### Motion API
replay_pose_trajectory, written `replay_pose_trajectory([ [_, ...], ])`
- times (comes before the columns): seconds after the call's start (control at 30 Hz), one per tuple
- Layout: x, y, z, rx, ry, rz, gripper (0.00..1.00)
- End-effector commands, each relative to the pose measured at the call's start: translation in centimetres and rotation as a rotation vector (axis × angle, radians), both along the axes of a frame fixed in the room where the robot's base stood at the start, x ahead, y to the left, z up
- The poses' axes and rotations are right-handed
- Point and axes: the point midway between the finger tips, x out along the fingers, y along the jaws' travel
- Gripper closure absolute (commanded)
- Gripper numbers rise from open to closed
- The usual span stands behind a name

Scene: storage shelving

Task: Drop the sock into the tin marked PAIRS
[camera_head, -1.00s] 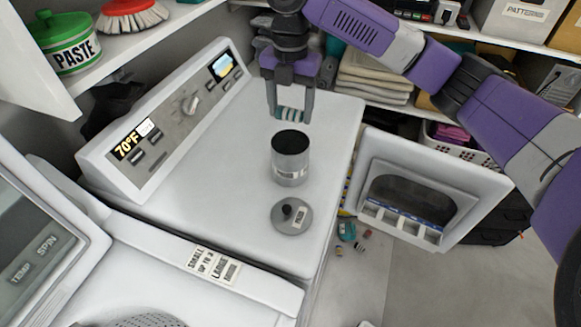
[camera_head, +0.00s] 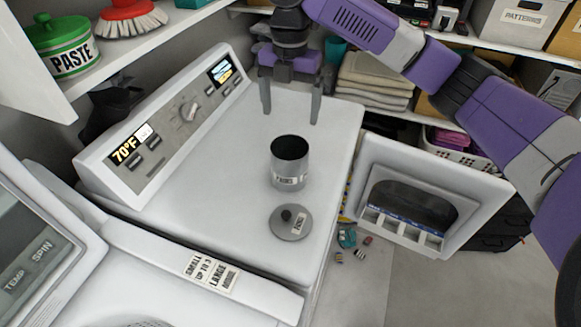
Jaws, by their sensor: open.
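A grey metal tin (camera_head: 289,164) stands upright and open on the white machine top. Its small front label is hard to read, and its inside is dark. Its round grey lid (camera_head: 291,222), with a dark knob and a label, lies on the machine top in front of it. My gripper (camera_head: 290,118) is open, its two fingers pointing down above and just behind the tin, with nothing between them. The sock is not visible; the tin's depth is too dark to show whether it lies inside.
The white machine top (camera_head: 215,165) is otherwise clear around the tin. Its control panel (camera_head: 165,125) rises at the left. An open white door (camera_head: 480,195) hangs at the right, above small items on the floor. Folded towels (camera_head: 375,80) sit on a shelf behind.

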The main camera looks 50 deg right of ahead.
Motion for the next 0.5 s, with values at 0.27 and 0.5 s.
replay_pose_trajectory([
  [0.27, 0.0, -0.1, 4.2, -0.004, -0.001, 0.001, 0.12],
  [0.5, 0.0, 0.0, 5.7, -0.001, 0.000, 0.000, 0.12],
])
